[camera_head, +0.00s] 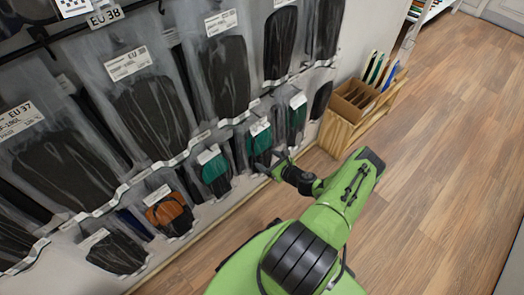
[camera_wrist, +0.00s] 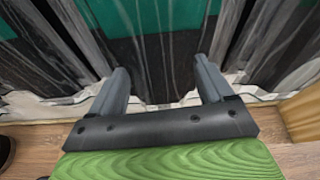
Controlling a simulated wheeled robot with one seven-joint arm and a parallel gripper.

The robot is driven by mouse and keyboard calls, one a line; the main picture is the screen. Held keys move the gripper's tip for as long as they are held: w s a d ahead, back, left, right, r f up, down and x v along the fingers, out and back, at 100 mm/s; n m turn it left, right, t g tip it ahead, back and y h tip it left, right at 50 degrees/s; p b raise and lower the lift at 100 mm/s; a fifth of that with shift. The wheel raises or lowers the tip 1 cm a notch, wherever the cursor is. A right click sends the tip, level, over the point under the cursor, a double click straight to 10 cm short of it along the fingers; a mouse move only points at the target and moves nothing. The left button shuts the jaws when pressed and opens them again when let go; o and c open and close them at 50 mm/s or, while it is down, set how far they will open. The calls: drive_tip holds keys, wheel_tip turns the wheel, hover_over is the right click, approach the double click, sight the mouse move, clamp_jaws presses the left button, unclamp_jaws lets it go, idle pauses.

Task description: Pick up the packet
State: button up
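Clear packets with dark and green insoles hang in a row on the wall. In the head view, a packet with a green-topped insole (camera_head: 260,139) hangs just above and left of my gripper (camera_head: 274,169). In the wrist view, the green part of a packet (camera_wrist: 150,16) fills the top middle, with its dark part and clear lower edge below. My gripper (camera_wrist: 160,66) is open, its two fingers wide apart over the packet's lower part. Nothing is held between them. I cannot tell whether the fingers touch the packet.
Similar packets hang on both sides, one green (camera_head: 214,172) at left and one green (camera_head: 296,119) at right. Larger packets (camera_head: 225,70) hang above. A wooden box (camera_head: 345,132) stands on the floor to the right. The wooden floor (camera_head: 440,150) is clear beyond it.

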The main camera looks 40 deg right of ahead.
drive_tip(key=shift+c, duration=1.4)
drive_tip(key=shift+r, duration=0.1)
drive_tip(key=shift+r, duration=0.25)
drive_tip(key=shift+r+p, duration=0.6)
drive_tip(key=shift+r, duration=0.05)
drive_tip(key=s+p, duration=0.2)
drive_tip(key=s, duration=1.6)
drive_tip(key=shift+f+p, duration=0.25)
drive_tip(key=shift+p, duration=0.05)
